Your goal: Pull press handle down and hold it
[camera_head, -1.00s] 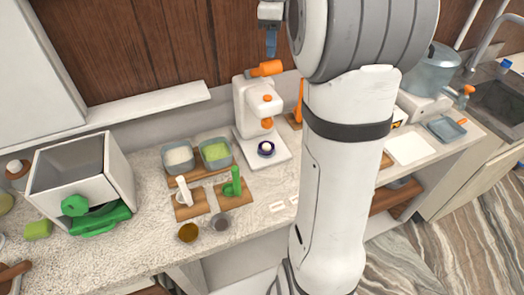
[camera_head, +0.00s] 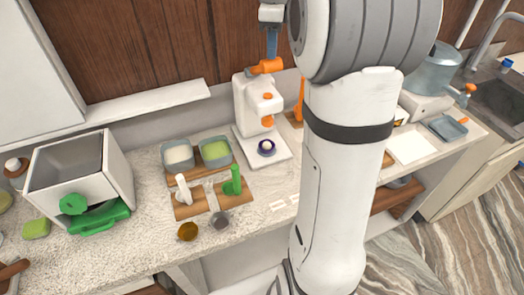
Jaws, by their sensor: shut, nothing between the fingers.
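The white press (camera_head: 253,104) stands on the counter with a white base plate. Its orange handle (camera_head: 266,66) sticks out at the top and looks roughly level. A small dark dish with a pale round piece (camera_head: 266,147) sits on the base under the press head. My gripper (camera_head: 271,54) comes down from the top edge with its blue fingers shut and nothing between them. The fingertips are right at the handle's top. They look in contact with it, but part of the tips may be hidden.
My arm covers the counter right of the press. Left of it are tubs of white paste (camera_head: 178,155) and green paste (camera_head: 215,152), a white tool (camera_head: 183,190), a green tool (camera_head: 232,182) and small bowls (camera_head: 188,231). A white box with green parts (camera_head: 80,175) stands far left.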

